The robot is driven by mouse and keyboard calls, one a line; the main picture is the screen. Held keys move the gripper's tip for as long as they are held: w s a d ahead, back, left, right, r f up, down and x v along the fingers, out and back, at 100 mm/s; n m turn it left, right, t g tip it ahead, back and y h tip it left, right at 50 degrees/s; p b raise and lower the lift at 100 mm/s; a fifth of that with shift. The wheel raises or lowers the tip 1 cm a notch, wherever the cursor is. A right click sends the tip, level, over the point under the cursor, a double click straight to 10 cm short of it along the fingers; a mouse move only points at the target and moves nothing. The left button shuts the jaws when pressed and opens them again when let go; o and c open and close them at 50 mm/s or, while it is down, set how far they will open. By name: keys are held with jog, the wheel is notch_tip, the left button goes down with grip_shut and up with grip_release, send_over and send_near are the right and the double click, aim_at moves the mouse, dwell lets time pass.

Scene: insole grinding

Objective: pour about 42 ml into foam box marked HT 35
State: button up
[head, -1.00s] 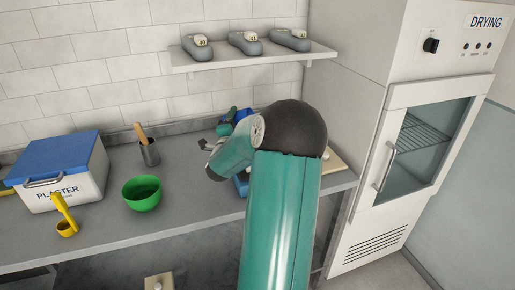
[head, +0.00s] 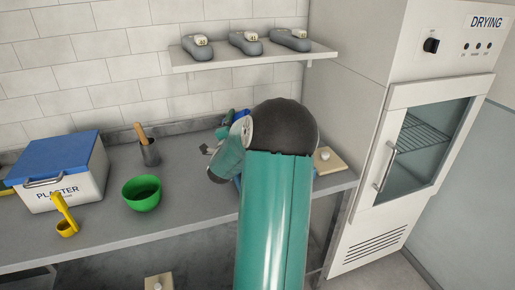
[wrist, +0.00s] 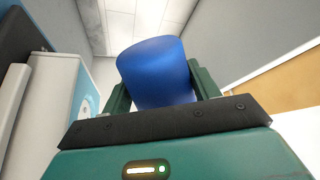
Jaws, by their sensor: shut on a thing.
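My gripper (wrist: 160,82) is shut on a smooth blue cup-like thing (wrist: 155,62) in the wrist view, with one green finger on each side of it. Its mouth and contents do not show. In the head view my arm covers most of the gripper, and some blue (head: 235,117) shows behind the arm over the back of the bench. A thin blue edge (head: 237,183) shows low beside my arm; what it belongs to is hidden. No foam box with a readable HT 35 mark is in view.
A tan board (head: 327,160) lies at right, beside the drying cabinet (head: 420,150). A shelf (head: 250,58) is above.

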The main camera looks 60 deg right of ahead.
jog(key=shift+r, duration=0.1)
jog(key=n, duration=0.2)
jog(key=r+n, duration=0.1)
jog(key=n, duration=0.1)
jog(key=shift+r+t+y, duration=0.1)
jog(key=shift+t+y, duration=0.2)
jog(key=shift+t, duration=0.1)
jog(key=shift+f+n+y, duration=0.3)
jog(key=shift+f+n, duration=0.5)
jog(key=shift+n, duration=0.3)
jog(key=shift+w+a+r+n, duration=0.1)
jog(key=shift+w+a+n, duration=0.1)
jog(key=shift+w+n, duration=0.55)
jog(key=shift+w+f+n+t+y, duration=0.15)
jog(key=shift+f+n+y, duration=0.05)
jog(key=shift+f+n, duration=0.4)
jog(key=shift+w+f+n+t+y, duration=0.1)
jog(key=shift+f+n+t+y, duration=0.1)
jog(key=shift+f+n, duration=0.3)
jog(key=shift+w+a+r+n, duration=0.15)
jog(key=shift+w+n, duration=0.2)
jog(key=shift+n, duration=0.7)
jog(key=shift+w+f+n+y, duration=0.3)
jog(key=shift+n+y, duration=0.1)
jog(key=shift+n, duration=0.5)
